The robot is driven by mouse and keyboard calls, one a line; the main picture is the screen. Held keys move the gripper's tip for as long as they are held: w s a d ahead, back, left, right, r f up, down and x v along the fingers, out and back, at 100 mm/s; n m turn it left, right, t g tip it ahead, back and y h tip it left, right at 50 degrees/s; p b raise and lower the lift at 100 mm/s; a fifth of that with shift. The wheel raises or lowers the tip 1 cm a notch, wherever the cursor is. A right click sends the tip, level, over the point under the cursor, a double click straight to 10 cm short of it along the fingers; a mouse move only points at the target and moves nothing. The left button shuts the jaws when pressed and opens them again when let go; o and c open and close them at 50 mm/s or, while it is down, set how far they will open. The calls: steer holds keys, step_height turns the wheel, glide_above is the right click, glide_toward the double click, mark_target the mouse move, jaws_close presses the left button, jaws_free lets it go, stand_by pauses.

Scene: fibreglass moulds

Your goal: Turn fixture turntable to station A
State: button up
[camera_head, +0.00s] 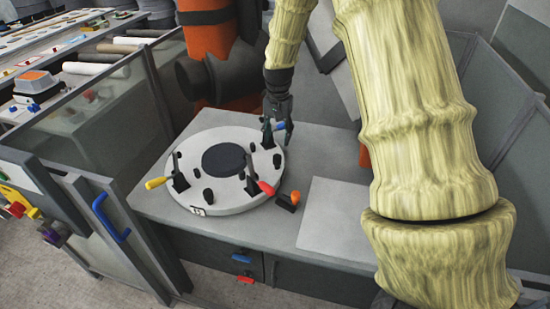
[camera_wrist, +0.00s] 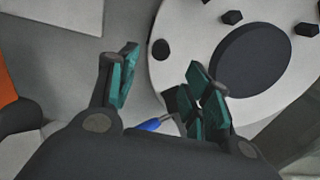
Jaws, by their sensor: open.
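The fixture turntable (camera_head: 218,192) is a round pale grey disc on the grey bench, with a dark round pad (camera_head: 224,160) at its centre and several black pegs and clamps. Its clamp handles are yellow (camera_head: 156,183), red (camera_head: 266,188) and blue (camera_head: 279,126). A small marked label (camera_head: 199,211) sits on its front edge; I cannot read it clearly. My gripper (camera_head: 283,138) is open at the disc's back right edge, close to the blue-handled clamp. In the wrist view, the open fingers (camera_wrist: 160,92) are either side of the blue handle (camera_wrist: 152,125). Contact cannot be told.
An orange-tipped black piece (camera_head: 290,200) is on the bench right of the disc. A flat pale plate (camera_head: 345,215) lies further right.

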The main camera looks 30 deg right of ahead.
mark_target(277, 156)
steer(key=shift+s+f, duration=0.1)
steer(key=shift+f, duration=0.25)
steer(key=shift+a+f+p, duration=0.1)
steer(key=shift+f+p, duration=1.45)
steer(key=shift+f, duration=3.15)
jaws_close()
